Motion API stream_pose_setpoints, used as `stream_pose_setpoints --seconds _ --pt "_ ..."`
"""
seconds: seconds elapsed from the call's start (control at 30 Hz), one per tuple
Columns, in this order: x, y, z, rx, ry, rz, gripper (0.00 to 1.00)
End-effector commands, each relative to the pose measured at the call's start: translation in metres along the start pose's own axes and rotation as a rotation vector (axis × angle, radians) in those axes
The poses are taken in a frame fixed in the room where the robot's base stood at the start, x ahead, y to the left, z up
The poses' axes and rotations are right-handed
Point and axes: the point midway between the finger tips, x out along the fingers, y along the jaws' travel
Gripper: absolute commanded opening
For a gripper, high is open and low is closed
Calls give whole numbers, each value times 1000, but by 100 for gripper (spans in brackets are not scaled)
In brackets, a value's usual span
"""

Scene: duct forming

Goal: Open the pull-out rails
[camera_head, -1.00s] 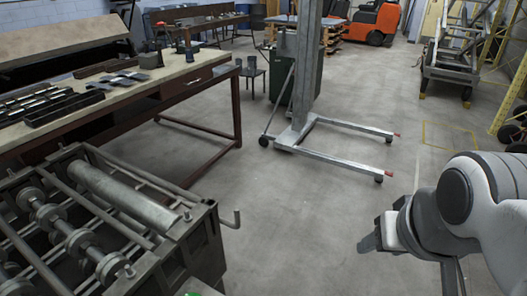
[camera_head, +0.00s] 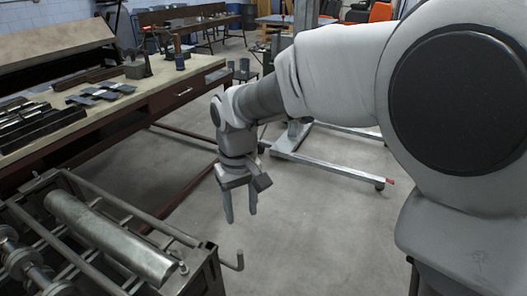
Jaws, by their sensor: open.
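A dark metal forming machine (camera_head: 205,268) with rollers fills the lower left of the head view. Long thin metal rails (camera_head: 125,205) run along its top, beside a thick grey cylinder (camera_head: 110,238). A bent rod like a hook or handle (camera_head: 237,262) sticks out from the machine's right end. I cannot tell for sure which bars are the pull-out rails. My gripper (camera_head: 241,218) points down in the air, above and close to the bent rod in the picture. Its two fingers are apart and nothing is between them.
A long workbench (camera_head: 150,105) with metal parts on it stands at the left behind the machine. A lifting stand (camera_head: 335,165) with legs on the floor is behind my arm. An orange forklift (camera_head: 378,12) shows at the back. The floor right of the machine is clear.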

Motion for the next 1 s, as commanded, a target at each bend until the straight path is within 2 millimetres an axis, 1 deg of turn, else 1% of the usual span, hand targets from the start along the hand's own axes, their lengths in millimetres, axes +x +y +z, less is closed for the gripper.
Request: stream_pose_setpoints --seconds 0.03,0.1,0.27,0.37,0.8,0.9,1.0 --pt "4 -5 -3 -12 -10 -3 52" --pt "9 -9 -6 -20 -17 -5 52" --pt "23 -11 -7 -24 -24 -6 52" --pt "40 -10 -6 -24 -24 -6 52" --pt "136 -11 -4 -24 -25 -6 52" --pt "154 -11 -3 -24 -24 -6 52" --pt "168 -11 -3 -24 -23 -7 52"
